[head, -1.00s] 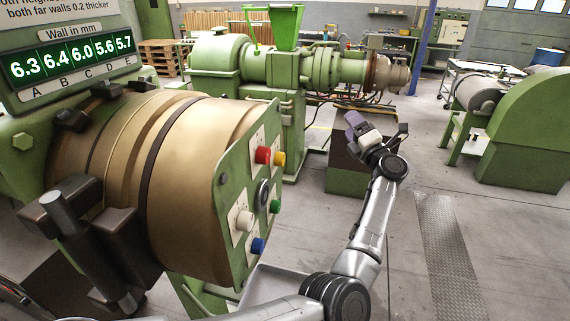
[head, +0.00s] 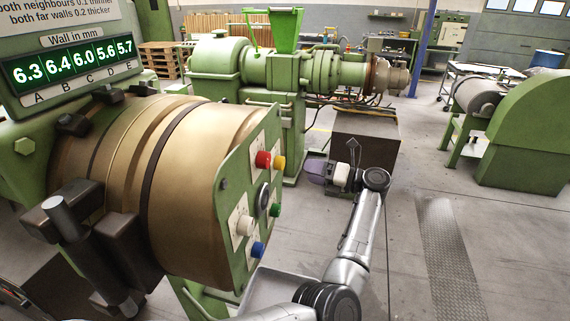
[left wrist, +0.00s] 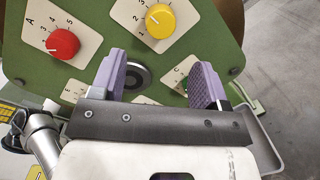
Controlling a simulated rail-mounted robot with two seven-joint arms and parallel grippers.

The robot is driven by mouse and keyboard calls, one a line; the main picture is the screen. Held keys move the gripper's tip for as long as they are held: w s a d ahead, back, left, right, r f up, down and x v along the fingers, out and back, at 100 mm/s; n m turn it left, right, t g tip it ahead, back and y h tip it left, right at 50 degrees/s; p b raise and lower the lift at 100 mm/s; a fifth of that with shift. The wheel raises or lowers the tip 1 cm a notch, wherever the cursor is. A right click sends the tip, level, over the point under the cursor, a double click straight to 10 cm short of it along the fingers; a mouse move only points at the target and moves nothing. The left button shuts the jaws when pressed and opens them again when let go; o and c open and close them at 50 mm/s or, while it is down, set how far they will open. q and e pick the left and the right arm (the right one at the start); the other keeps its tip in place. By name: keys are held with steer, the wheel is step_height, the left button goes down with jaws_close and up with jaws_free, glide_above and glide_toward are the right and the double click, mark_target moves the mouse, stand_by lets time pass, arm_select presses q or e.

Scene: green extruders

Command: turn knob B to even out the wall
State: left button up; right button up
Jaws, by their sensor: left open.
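The extruder head has a green end panel (left wrist: 85,85) with coloured knobs. The yellow knob (left wrist: 160,21) shows at the top in the left wrist view and at the panel's upper right in the head view (head: 279,162). Its plate letter is not readable; the red knob (left wrist: 62,43) is marked A and the green knob's plate (left wrist: 180,77) C. My left gripper (head: 316,171) is open and empty, to the right of the panel. Its purple fingers are below the yellow knob in the wrist view, around the dark central nozzle (left wrist: 137,77), apart from any knob.
The wall display (head: 72,66) reads A 6.3, B 6.4, C 6.0, D 5.6, E 5.7. A white knob (head: 245,225) and a blue knob (head: 257,250) are low on the panel. A grey tray (head: 262,290) is below. Open floor lies to the right.

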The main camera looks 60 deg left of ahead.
mark_target(283, 165)
arm_select(q)
steer(key=p+x, duration=0.1)
steer(key=x, duration=0.7)
steer(key=shift+s+a, duration=0.15)
steer(key=shift+a, duration=0.1)
steer(key=shift+c, duration=1.4)
steer(key=c, duration=0.7)
steer(key=shift+o, duration=0.2)
